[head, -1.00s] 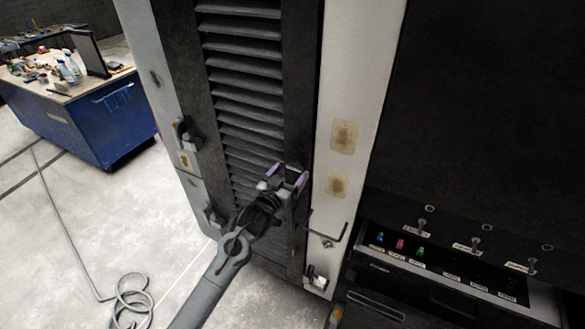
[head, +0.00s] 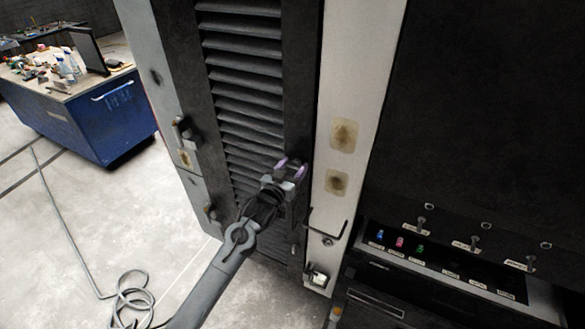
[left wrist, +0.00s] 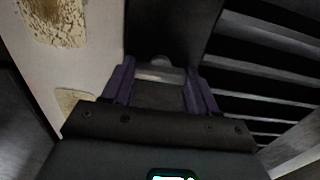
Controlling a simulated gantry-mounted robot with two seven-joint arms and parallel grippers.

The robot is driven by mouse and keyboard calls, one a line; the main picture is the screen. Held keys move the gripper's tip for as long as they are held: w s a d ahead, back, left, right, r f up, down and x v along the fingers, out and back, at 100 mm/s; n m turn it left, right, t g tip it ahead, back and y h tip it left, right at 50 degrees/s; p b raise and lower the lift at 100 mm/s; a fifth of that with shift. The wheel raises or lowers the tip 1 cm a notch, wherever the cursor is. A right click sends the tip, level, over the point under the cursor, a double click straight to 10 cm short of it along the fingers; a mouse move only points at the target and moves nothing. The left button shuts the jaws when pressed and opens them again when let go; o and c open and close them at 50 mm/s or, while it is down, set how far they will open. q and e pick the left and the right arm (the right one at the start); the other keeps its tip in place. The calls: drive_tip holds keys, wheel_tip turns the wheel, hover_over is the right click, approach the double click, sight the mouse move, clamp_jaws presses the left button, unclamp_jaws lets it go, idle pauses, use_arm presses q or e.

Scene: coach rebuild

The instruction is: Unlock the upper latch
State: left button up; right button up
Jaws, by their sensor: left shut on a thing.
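The tall dark louvred door (head: 245,90) fills the middle of the head view. My left gripper (head: 291,166) is at the door's right edge, beside the pale frame post, with its purple fingers shut on the upper latch. In the left wrist view a small grey part of the latch (left wrist: 160,72) shows between the two purple fingers (left wrist: 158,88). The gripper hides most of the latch in the head view, so its turn cannot be told. My right gripper is not in view.
The pale post (head: 345,110) has two stained patches. A bent black handle (head: 325,230) sticks out below, left of a panel (head: 450,262) with coloured knobs. Hinge-like brackets (head: 183,132) line the door's left side. A blue workbench (head: 85,115) stands far left.

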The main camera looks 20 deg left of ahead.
use_arm(q)
drive_tip(key=shift+m, duration=0.4)
drive_tip(key=shift+c, duration=0.2)
drive_tip(key=m, duration=0.3)
drive_tip(key=shift+m+b, duration=0.3)
drive_tip(key=shift+m, duration=0.1)
drive_tip(key=m, duration=0.4)
drive_tip(key=shift+d+f+m+b, duration=0.1)
drive_tip(key=shift+m+b, duration=0.2)
drive_tip(key=shift+b, duration=0.05)
drive_tip(key=m+b, duration=0.1)
drive_tip(key=m, duration=0.3)
drive_tip(key=m+b, duration=0.1)
drive_tip(key=m, duration=0.3)
drive_tip(key=shift+m, duration=0.3)
drive_tip(key=o, duration=1.1)
drive_tip(key=shift+c, duration=0.2)
drive_tip(key=shift+s+f, duration=0.1)
drive_tip(key=shift+s, duration=0.05)
